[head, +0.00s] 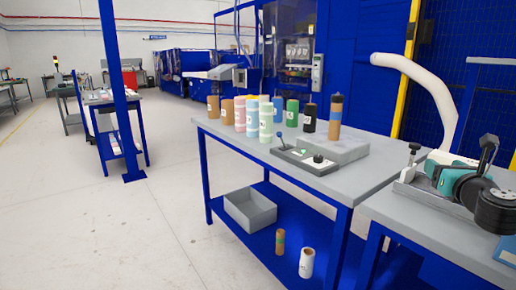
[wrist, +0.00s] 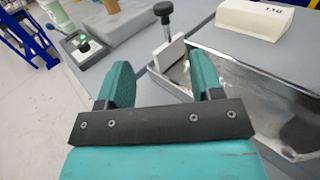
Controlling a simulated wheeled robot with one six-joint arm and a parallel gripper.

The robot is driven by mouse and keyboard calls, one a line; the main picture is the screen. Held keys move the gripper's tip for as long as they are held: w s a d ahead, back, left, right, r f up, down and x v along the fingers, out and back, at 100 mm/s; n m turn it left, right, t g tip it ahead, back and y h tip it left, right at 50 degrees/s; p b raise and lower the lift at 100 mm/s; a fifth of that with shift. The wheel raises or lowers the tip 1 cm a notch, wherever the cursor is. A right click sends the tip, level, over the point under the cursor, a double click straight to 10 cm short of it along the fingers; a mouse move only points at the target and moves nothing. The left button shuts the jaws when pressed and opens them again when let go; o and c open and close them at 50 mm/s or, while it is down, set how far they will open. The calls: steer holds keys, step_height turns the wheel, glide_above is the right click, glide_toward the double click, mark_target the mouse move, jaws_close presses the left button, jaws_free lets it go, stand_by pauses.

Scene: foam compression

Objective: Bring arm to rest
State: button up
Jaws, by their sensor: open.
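My gripper (wrist: 160,70) has two teal fingers on a black bar, spread apart with nothing between them. It is over the right-hand workbench, above a shiny metal tray (wrist: 285,115) and just short of an upright clamp with a black knob (wrist: 164,12). In the head view, my teal and black gripper (head: 440,172) shows at the right, beside the black-knobbed clamp (head: 412,152). Its fingertips are small and hard to make out there.
A grey workbench (head: 225,126) holds several coloured cylinders, a control box (head: 306,160) and a grey block (head: 335,147). Its blue lower shelf carries a grey bin (head: 250,212) and two rolls. A white labelled block (wrist: 255,18) lies behind the tray. Open floor is at left.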

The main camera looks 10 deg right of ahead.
steer(key=w+a+r+n+g+y+p, duration=0.1)
steer(key=a+r+n+g+y, duration=0.1)
steer(key=a+n+y, duration=0.85)
steer(key=w+a+r+n+g+y+p, duration=0.2)
steer(key=a+n+y, duration=0.2)
steer(key=a+n, duration=1.2)
steer(key=s+a+n+g+y+p, duration=0.1)
steer(key=s+a+n+g, duration=0.6)
steer(key=a, duration=0.7)
steer(key=s+a+n+g+h+p, duration=0.1)
steer(key=s+n+g+h, duration=0.3)
steer(key=s+n, duration=1)
steer(key=shift+s+a+r+g+p, duration=0.5)
steer(key=shift+s+g, duration=0.3)
steer(key=shift+s, duration=0.4)
steer(key=shift+a+h, duration=0.1)
steer(key=shift+h, duration=0.15)
